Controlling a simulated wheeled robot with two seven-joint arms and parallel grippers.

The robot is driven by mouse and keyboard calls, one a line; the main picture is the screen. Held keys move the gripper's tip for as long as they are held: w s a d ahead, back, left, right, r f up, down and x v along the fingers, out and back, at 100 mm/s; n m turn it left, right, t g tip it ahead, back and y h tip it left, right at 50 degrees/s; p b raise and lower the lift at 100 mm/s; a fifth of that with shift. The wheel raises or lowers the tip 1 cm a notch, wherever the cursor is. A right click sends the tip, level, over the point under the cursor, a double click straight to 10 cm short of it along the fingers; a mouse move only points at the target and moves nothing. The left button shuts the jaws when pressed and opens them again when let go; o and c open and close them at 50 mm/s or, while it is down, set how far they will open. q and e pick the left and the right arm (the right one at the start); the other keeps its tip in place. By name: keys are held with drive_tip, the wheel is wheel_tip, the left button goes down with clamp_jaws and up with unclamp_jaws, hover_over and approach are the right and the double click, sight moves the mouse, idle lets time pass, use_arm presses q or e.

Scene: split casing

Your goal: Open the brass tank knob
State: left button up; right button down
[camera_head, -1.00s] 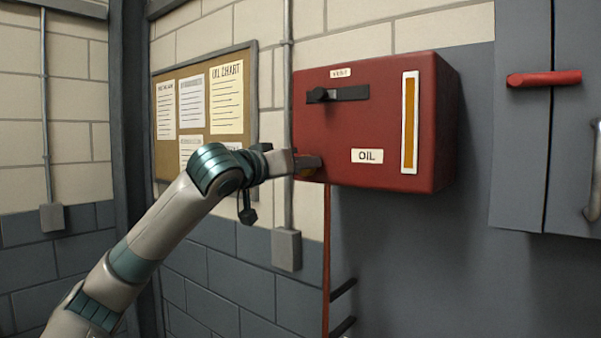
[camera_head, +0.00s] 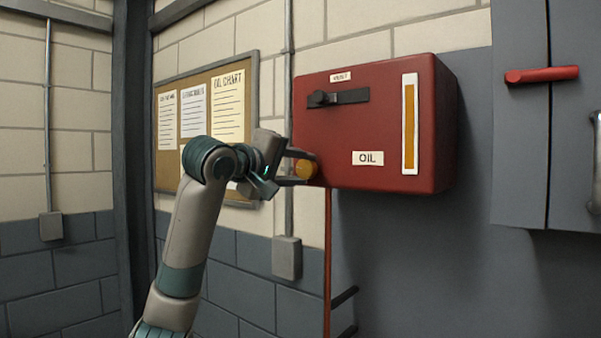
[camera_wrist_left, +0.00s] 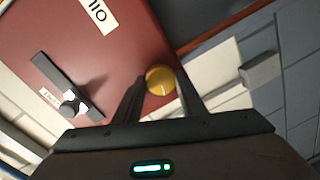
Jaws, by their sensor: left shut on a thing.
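The brass knob (camera_head: 306,169) sits at the lower left corner of the red oil tank (camera_head: 340,130). My left gripper (camera_head: 303,168) is shut on the knob, with one finger above it and one below in the head view. In the left wrist view the round yellow knob (camera_wrist_left: 159,80) lies between the two fingertips (camera_wrist_left: 160,84), and a pale line shows on its face. My right gripper is not in view.
A black vent slider (camera_head: 338,97) is on the tank's upper front. A sight gauge (camera_head: 410,123) stands at its right. A notice board (camera_head: 205,115) and a conduit box (camera_head: 287,257) are on the wall. A red-handled cabinet (camera_head: 542,75) is at right.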

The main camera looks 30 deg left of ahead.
use_arm(q)
drive_tip(key=shift+n, duration=1)
drive_tip(key=o, duration=1)
drive_tip(key=shift+a, duration=0.1)
drive_tip(key=shift+o, duration=0.2)
drive_tip(key=shift+s, duration=0.1)
